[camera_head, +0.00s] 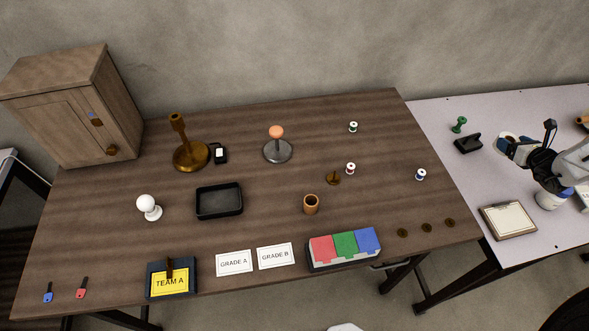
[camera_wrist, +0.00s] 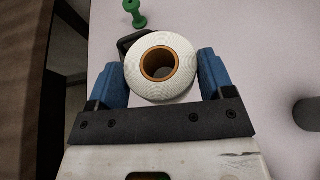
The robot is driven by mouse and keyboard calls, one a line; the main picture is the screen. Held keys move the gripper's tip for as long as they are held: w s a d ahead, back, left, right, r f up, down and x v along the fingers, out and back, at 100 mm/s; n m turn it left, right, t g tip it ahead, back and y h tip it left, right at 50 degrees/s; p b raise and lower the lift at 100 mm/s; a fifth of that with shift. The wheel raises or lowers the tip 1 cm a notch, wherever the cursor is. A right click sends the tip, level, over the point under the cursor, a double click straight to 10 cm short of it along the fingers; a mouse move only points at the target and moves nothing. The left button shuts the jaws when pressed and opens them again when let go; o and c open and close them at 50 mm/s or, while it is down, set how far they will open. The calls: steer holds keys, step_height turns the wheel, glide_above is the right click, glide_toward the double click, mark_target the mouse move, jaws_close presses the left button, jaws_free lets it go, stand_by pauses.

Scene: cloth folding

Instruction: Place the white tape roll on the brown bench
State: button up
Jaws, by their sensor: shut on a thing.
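The white tape roll (camera_wrist: 137,80) has a brown core and sits between the two blue fingers of my gripper (camera_wrist: 163,68), which is shut on it. In the head view my gripper (camera_head: 510,146) is at the right, over the light grey table (camera_head: 437,121). A small part of the tape roll (camera_head: 503,136) shows there, mostly hidden by the gripper. Whether it touches the table is hard to tell. The brown bench (camera_head: 290,112) fills the middle and left of the head view, to the left of my gripper.
A wooden cabinet (camera_head: 75,110) stands back left.

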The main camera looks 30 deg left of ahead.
step_height(320, 180, up, 16)
steer(key=s+a+n+g+y, duration=0.15)
steer(key=s+a, duration=0.25)
steer(key=a, duration=0.6)
steer(key=s+a+n+g+y, duration=0.15)
steer(key=s+a, duration=0.25)
steer(key=a, duration=0.6)
steer(key=s+a+n+g, duration=0.2)
steer(key=s+a, duration=0.1)
steer(key=a, duration=0.7)
steer(key=s+a+n+g+y, duration=0.2)
steer(key=s+a+n+g, duration=0.3)
steer(key=s+a, duration=1.5)
steer(key=shift+a+f, duration=0.1)
steer(key=shift+f, duration=2.8)
steer(key=shift+f, duration=0.1)
steer(key=shift+f, duration=3)
